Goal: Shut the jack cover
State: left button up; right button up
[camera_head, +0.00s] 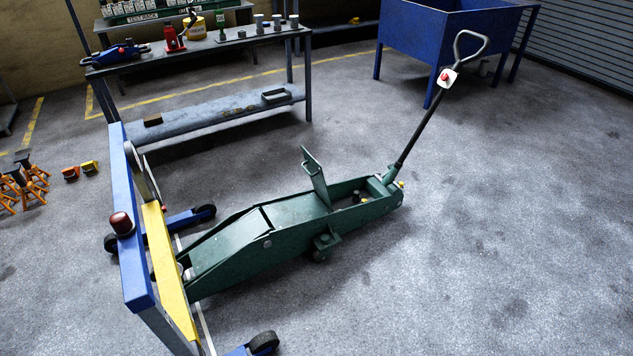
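A green trolley jack (250,238) sits on the concrete floor in the middle of the head view. Its cover (316,178) is a flat green plate that stands up steeply from the jack body, so it is open. The opening (352,198) to the right of the cover shows dark inner parts. A long black handle (422,125) rises from the jack's right end to a grey loop grip. Neither of my grippers is in view.
A blue and yellow wheeled frame (130,215) stands at the jack's left end. A workbench (190,58) with tools is behind. A blue bin on legs (440,45) is at the back right. Orange jack stands (22,182) are at far left. The floor at right is clear.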

aim_at(315, 171)
jog(key=i+l, duration=0.2)
jog(key=i, duration=0.3)
jog(key=i+l+z, duration=0.1)
jog(key=i, duration=0.4)
